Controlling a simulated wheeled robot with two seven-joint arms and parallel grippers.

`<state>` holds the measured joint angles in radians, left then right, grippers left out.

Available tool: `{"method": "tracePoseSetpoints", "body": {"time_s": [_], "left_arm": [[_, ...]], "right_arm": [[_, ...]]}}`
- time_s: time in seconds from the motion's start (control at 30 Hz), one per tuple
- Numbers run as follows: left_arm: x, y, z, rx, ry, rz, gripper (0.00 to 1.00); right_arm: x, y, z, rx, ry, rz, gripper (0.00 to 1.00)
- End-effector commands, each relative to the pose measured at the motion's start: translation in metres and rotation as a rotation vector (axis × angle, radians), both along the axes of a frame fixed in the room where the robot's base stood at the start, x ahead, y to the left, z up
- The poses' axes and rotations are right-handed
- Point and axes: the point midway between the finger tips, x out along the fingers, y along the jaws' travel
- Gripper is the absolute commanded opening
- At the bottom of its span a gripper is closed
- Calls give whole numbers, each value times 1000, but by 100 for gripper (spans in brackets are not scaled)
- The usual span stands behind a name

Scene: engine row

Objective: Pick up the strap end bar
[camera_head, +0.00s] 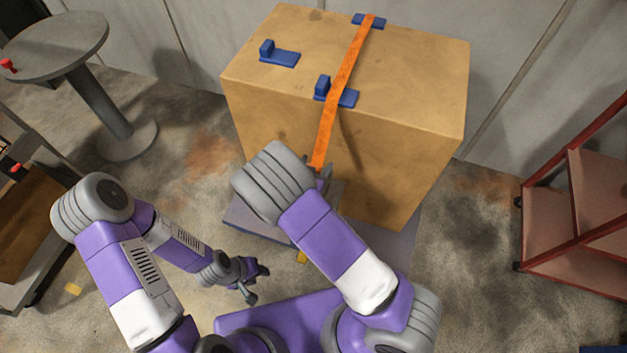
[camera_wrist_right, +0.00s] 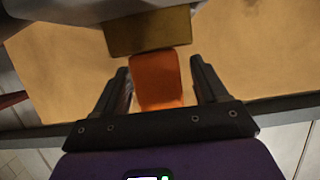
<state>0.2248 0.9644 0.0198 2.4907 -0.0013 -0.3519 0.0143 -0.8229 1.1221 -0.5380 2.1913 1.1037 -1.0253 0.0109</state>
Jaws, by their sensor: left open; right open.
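The strap end bar (camera_wrist_right: 150,31) is a dull golden-brown block at the end of the orange strap (camera_wrist_right: 158,80) in the right wrist view. In the head view the strap (camera_head: 345,72) runs over the crate top and down its front; its lower end is hidden behind my right arm. My right gripper (camera_wrist_right: 158,66) is open, its fingers on either side of the strap. The bar lies just beyond the fingertips, not between them. In the head view my right gripper is mostly hidden. My left gripper (camera_head: 252,279) is open and empty, low above the floor.
The large tan crate (camera_head: 400,150) stands on a grey base, with blue brackets (camera_head: 280,57) on top. A round grey table (camera_head: 55,45) is at the left, a red shelf cart (camera_head: 570,205) at the right. Open floor lies between crate and cart.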

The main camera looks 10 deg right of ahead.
Motion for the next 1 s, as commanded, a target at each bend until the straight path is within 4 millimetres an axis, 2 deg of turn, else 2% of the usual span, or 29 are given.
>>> {"method": "tracePoseSetpoints", "body": {"time_s": [0.13,0.17,0.6,0.9,1.0], "left_arm": [[0,0,1,0,0,0,43],[0,0,1,0,0,0,43],[0,0,1,0,0,0,43],[0,0,1,0,0,0,43],[0,0,4,0,0,0,43]], "right_arm": [[0,0,1,0,0,0,72],[0,0,1,0,0,0,69],[0,0,1,-1,-1,0,2],[0,0,2,0,-2,0,0],[0,0,9,1,-4,-1,0]]}}
